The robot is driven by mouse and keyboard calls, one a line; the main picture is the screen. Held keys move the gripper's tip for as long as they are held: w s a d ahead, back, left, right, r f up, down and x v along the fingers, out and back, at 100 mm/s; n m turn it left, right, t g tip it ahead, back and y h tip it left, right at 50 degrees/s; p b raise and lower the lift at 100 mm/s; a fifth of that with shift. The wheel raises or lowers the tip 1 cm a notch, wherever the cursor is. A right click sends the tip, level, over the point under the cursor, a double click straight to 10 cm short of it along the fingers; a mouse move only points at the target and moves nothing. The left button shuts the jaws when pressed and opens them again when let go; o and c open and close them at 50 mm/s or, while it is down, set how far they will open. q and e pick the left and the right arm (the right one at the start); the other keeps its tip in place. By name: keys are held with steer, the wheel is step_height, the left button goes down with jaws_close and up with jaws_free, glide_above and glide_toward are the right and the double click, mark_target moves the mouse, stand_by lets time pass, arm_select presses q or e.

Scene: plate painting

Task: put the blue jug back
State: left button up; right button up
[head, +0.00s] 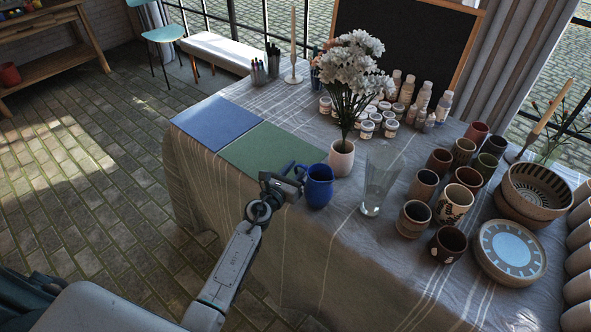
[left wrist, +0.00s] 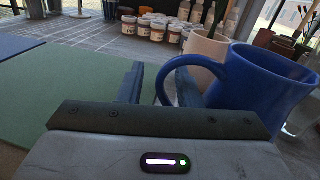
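The blue jug (head: 320,190) stands upright near the front edge of the cloth-covered table, just in front of the white flower vase. Its handle points left in the head view. My left gripper (head: 287,180) is at the handle side of the jug. In the left wrist view the jug (left wrist: 268,92) is at the right, and its handle reaches in between the fingers of my left gripper (left wrist: 160,88). The fingers are apart, with a gap showing between the handle and the left finger. My right gripper is in neither view.
A green mat (head: 265,150) and a blue mat (head: 213,122) lie left of the jug. The white vase (head: 342,160) with flowers and a clear glass (head: 378,185) stand close by. Several cups, a bowl (head: 537,188) and a plate (head: 510,250) fill the right side.

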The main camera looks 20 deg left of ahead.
arm_select(q)
steer(key=shift+s+r, duration=0.1)
steer(key=shift+r, duration=0.1)
steer(key=s+a, duration=0.2)
steer(key=s, duration=0.9)
steer(key=shift+s+a, duration=0.15)
steer(key=shift+s, duration=0.2)
steer(key=shift+f, duration=0.1)
steer(key=s+a+f+n+g+y, duration=0.25)
steer(key=s+f+n, duration=0.4)
steer(key=f, duration=0.55)
steer(key=s+a+f+n+g+y, duration=0.1)
steer(key=s+a+f+n+g, duration=0.3)
steer(key=f+n, duration=0.6)
steer(key=s+f+n+g+y, duration=0.15)
steer(key=s+f+n, duration=0.5)
steer(key=f, duration=0.85)
steer(key=s+f+n+g, duration=0.2)
steer(key=s+f+n, duration=0.2)
steer(key=s, duration=0.6)
steer(key=s+f+n+g, duration=0.3)
steer(key=s+f+n, duration=0.2)
steer(key=s, duration=0.5)
steer(key=s+f+n+g, duration=0.3)
steer(key=s+f+n, duration=0.2)
steer(key=s, duration=0.5)
steer(key=shift+d+f+h, duration=0.15)
steer(key=shift+f+h, duration=0.25)
steer(key=shift+f, duration=0.3)
